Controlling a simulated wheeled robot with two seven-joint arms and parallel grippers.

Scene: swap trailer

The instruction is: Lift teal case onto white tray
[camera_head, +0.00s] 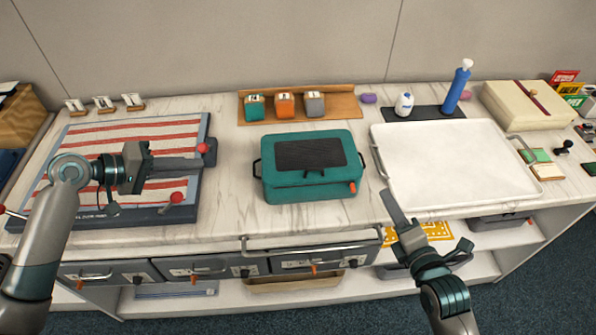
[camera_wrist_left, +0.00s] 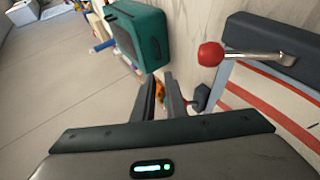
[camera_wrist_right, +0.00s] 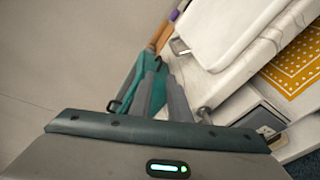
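The teal case (camera_head: 310,191) stands shut on the counter, with a dark ribbed lid panel, dark side handles and an orange latch at its front right. It also shows in the left wrist view (camera_wrist_left: 150,38) and partly behind the fingers in the right wrist view (camera_wrist_right: 125,85). The white tray (camera_head: 455,165) lies empty to its right, and its corner shows in the right wrist view (camera_wrist_right: 215,40). My left gripper (camera_head: 200,158) is open and empty over the striped board, left of the case. My right gripper (camera_head: 388,198) looks open and empty, right of the case by the tray's front left corner.
A striped board (camera_head: 130,130) with red-knobbed levers lies at left. Behind the case is a wooden holder (camera_head: 345,106) with several small blocks. A blue bottle (camera_head: 457,90) and a white bottle (camera_head: 404,104) stand behind the tray. A rail (camera_head: 310,243) runs along the front.

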